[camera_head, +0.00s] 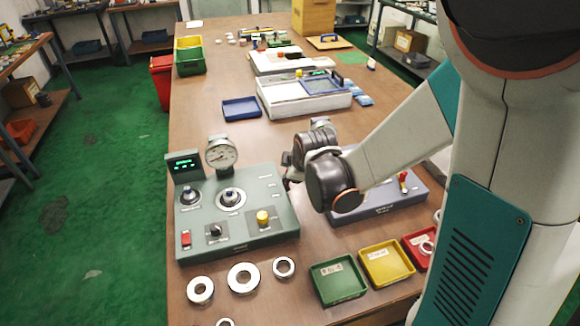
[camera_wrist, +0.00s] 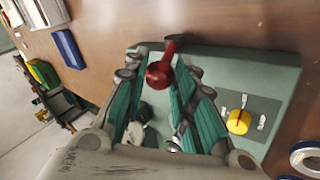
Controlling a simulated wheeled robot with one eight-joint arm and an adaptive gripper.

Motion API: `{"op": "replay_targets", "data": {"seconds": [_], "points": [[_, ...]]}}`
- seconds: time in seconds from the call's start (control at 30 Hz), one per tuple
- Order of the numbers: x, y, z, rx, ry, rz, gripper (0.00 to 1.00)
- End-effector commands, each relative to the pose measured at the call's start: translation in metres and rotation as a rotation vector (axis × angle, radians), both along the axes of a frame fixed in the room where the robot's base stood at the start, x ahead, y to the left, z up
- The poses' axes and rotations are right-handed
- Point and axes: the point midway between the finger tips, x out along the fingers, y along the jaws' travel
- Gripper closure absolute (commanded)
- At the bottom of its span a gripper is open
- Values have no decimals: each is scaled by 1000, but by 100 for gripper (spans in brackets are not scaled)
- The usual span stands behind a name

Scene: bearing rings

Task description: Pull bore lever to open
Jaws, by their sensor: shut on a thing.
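The bore lever (camera_wrist: 159,74) has a red knob and sits between the fingertips of my gripper (camera_wrist: 165,62) in the wrist view. My gripper is shut on this red lever. In the camera_head view, my gripper (camera_head: 289,170) is at the right edge of the green gauge panel (camera_head: 262,195), and my wrist hides the lever and most of the fingers. The panel carries a round dial gauge (camera_head: 221,153), a lit display (camera_head: 184,163) and a yellow knob (camera_head: 263,217). The yellow knob also shows in the wrist view (camera_wrist: 239,121).
Metal rings (camera_head: 243,278) lie in front of the panel. Green (camera_head: 338,281), yellow (camera_head: 387,264) and red trays stand to their right. A blue-grey device (camera_head: 385,203) stands right of the panel, partly behind my arm. A blue tray (camera_head: 241,108) lies farther back, with bare table around it.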

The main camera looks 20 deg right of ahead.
Motion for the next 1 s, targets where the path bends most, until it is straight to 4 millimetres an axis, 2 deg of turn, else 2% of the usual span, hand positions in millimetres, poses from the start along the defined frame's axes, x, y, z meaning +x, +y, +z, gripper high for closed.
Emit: {"op": "replay_targets", "data": {"seconds": [0.23,0.67,0.7,0.77,1.0], "points": [[-9,0,-6,0,9,0,100],[-11,0,-7,1,9,0,100],[-11,0,-7,1,9,0,66],[-11,0,-7,0,9,0,55],[-9,0,-5,0,5,0,55]]}}
